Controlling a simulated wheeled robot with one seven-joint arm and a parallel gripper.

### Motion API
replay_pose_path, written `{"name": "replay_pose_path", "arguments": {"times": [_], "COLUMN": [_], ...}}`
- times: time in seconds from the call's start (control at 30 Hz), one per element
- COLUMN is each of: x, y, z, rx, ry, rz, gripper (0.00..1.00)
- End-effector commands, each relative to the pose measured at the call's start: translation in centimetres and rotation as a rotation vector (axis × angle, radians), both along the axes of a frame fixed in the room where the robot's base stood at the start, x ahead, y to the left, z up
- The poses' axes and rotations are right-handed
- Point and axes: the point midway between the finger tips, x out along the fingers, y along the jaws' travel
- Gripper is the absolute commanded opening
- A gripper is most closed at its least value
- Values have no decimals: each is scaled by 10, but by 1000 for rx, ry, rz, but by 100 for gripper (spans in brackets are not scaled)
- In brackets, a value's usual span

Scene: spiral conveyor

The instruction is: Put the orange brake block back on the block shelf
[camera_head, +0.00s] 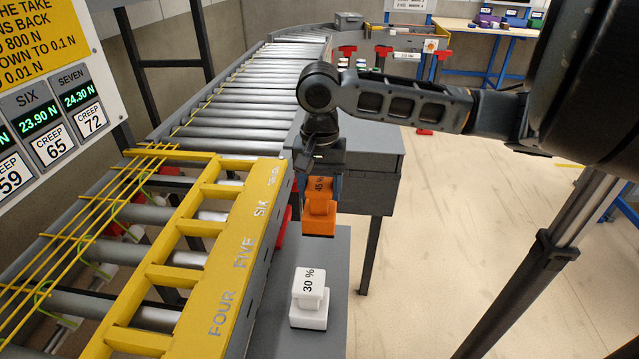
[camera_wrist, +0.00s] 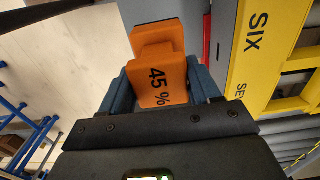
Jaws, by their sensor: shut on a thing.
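The orange brake block (camera_head: 320,216), marked 45 %, is below my gripper (camera_head: 322,180) in the head view. In the wrist view the orange block (camera_wrist: 160,62) sits between the two blue-grey fingers of my gripper (camera_wrist: 165,82), which is shut on it. A grey shelf (camera_head: 335,262) runs beside the conveyor, under the block. I cannot tell whether the block touches the shelf. A white block (camera_head: 309,300) marked 30 % stands on the shelf, nearer to me.
The yellow guard (camera_head: 228,262) of the conveyor, lettered FOUR, FIVE, SIX, borders the shelf on the left. A dark grey cabinet (camera_head: 372,165) stands behind the shelf. Rollers (camera_head: 262,95) curve away to the back.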

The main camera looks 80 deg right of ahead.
Motion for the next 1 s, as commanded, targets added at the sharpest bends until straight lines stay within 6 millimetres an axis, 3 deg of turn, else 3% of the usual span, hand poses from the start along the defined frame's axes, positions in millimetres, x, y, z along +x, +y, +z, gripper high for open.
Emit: {"name": "replay_pose_path", "arguments": {"times": [0.5, 1.0], "x": [0, 0], "y": [0, 0], "z": [-50, -65], "rx": [0, -1], "ry": [-2, -1], "rz": [-1, -1], "gripper": [0, 0]}}
